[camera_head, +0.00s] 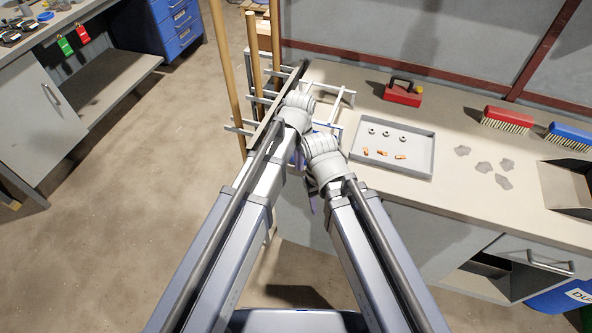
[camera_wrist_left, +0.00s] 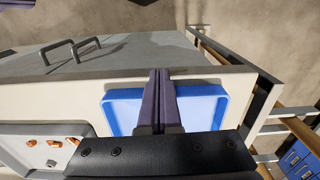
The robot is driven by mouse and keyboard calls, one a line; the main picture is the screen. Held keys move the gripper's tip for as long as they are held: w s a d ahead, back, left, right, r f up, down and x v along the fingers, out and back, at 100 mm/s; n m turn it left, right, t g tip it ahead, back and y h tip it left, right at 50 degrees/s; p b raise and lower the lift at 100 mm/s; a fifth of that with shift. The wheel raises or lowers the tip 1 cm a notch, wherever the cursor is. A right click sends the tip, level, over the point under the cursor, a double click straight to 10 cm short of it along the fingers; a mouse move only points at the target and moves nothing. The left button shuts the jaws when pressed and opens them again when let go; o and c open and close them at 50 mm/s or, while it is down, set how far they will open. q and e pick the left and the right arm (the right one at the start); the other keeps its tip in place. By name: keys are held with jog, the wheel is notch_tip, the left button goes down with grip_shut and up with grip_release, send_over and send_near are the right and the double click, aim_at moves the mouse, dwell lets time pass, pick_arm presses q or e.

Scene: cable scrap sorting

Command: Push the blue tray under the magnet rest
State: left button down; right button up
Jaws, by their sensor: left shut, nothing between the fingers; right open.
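The blue tray (camera_wrist_left: 207,110) lies at the bench end in the left wrist view. In the head view only a blue sliver (camera_head: 337,128) of it shows behind my arms. My left gripper (camera_wrist_left: 160,72) is shut and empty, its dark fingers crossing over the tray's middle; I cannot tell whether they touch it. A pale frame (camera_head: 343,98), seemingly the magnet rest, stands at the bench's left end, partly hidden by my left arm. The red magnet (camera_head: 403,95) with a black handle stands on the bench to the right. My right gripper (camera_head: 313,204) is open, low beside the bench front, mostly hidden.
A grey tray (camera_head: 428,131) with nuts and orange copper bits lies right of my arms; it also shows in the left wrist view (camera_wrist_left: 20,128). Grey scraps (camera_head: 482,166), a red brush (camera_head: 507,119) and a blue brush (camera_head: 570,135) lie further right. Wooden poles (camera_head: 228,75) stand left.

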pick_arm(q)
jog(key=shift+w, duration=0.3)
jog(key=w+d, duration=0.1)
jog(key=w, duration=0.2)
jog(key=w+d, duration=0.1)
jog(key=w, duration=0.5)
jog(key=shift+w+d, duration=0.4)
jog(key=shift+s, duration=0.15)
jog(key=shift+s, duration=0.1)
